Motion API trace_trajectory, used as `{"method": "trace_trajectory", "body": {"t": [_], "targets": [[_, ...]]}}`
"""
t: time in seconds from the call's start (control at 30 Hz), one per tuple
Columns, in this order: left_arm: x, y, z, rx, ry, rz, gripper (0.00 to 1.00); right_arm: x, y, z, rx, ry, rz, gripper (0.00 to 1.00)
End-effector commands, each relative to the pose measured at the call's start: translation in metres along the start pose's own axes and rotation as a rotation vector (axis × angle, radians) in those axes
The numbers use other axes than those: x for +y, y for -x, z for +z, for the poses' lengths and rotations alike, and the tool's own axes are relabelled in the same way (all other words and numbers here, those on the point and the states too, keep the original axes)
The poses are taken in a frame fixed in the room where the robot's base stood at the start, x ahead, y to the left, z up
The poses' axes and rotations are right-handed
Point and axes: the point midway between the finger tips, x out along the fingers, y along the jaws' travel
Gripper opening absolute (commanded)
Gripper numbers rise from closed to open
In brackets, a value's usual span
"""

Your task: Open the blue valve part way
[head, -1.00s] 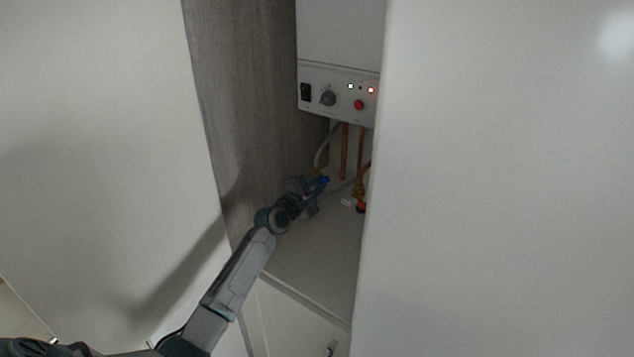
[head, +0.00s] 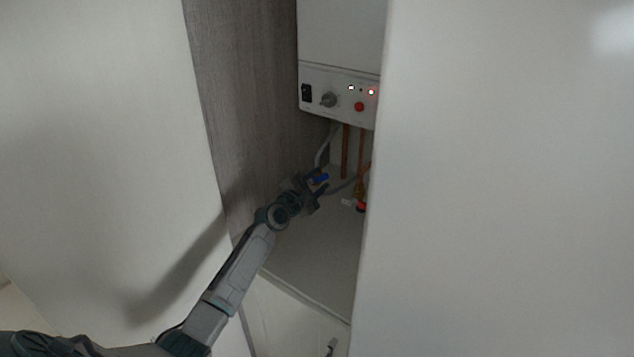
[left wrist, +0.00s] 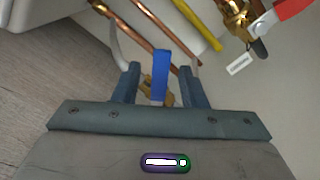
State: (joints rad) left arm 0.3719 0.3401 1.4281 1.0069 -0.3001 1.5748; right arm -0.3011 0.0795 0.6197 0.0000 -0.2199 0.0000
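The blue valve handle (head: 320,179) is low in the cupboard, under the boiler. In the left wrist view the blue handle (left wrist: 161,70) stands nearly upright in the picture, on a brass fitting (left wrist: 150,100). My left gripper (head: 320,182) is open at the handle. In the left wrist view my left gripper (left wrist: 160,76) has one finger on each side of the handle, with a gap showing on both sides. My right gripper is not in view.
The white boiler (head: 340,90) with knob and lights hangs above. Copper pipes (head: 346,150) run down behind the handle. A red valve (head: 361,207) sits to the right; its red handle (left wrist: 296,6) shows top right in the wrist view. White panels flank the opening.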

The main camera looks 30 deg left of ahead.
Motion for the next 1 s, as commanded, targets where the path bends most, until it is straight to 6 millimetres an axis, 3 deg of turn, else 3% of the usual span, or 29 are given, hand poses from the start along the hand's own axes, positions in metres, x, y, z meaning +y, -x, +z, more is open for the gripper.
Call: {"method": "trace_trajectory", "body": {"t": [0.33,0.7,1.0], "targets": [[0.0,0.009,-0.001,0.001,-0.002,-0.001,0.38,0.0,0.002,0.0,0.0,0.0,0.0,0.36],[0.0,0.076,-0.001,0.002,-0.004,-0.003,0.38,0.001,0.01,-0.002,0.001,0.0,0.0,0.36],[0.0,0.106,-0.001,0.001,-0.001,-0.002,0.38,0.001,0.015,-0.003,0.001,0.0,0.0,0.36]]}}
